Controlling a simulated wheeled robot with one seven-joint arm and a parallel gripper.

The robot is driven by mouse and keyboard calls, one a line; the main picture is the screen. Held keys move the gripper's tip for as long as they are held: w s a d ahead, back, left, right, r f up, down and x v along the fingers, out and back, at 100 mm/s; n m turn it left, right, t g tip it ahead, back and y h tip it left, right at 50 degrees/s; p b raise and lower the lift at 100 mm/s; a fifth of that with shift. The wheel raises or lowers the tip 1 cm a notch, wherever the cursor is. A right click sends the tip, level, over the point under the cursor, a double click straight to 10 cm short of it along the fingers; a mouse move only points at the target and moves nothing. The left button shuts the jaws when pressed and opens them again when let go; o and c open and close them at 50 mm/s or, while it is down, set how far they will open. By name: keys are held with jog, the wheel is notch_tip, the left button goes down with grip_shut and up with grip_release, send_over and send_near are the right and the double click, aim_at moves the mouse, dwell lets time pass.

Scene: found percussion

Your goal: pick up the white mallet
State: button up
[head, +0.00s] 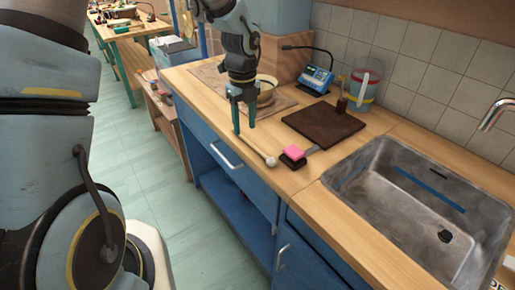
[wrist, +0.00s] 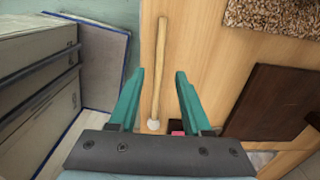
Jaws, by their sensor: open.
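The white mallet (head: 260,151) lies on the wooden counter near its front edge, with a thin light wooden handle and a round white head. In the wrist view its handle (wrist: 161,65) runs between my two fingers, with the white head (wrist: 153,125) close to the gripper's palm. My gripper (head: 243,125) points down over the handle, open and empty, with teal fingers. In the wrist view the fingers (wrist: 160,80) stand on either side of the mallet. I cannot tell the exact height of the fingertips above the counter.
A pink sponge-like block on a dark base (head: 293,155) lies just right of the mallet head. A dark brown board (head: 323,125), a bowl (head: 266,88), a blue device (head: 316,79) and a container (head: 364,85) stand behind. A metal sink (head: 420,205) is at right.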

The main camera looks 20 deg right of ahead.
aim_at(245, 138)
jog(key=shift+f+p, duration=0.3)
jog(key=shift+f, duration=1.45)
grip_shut()
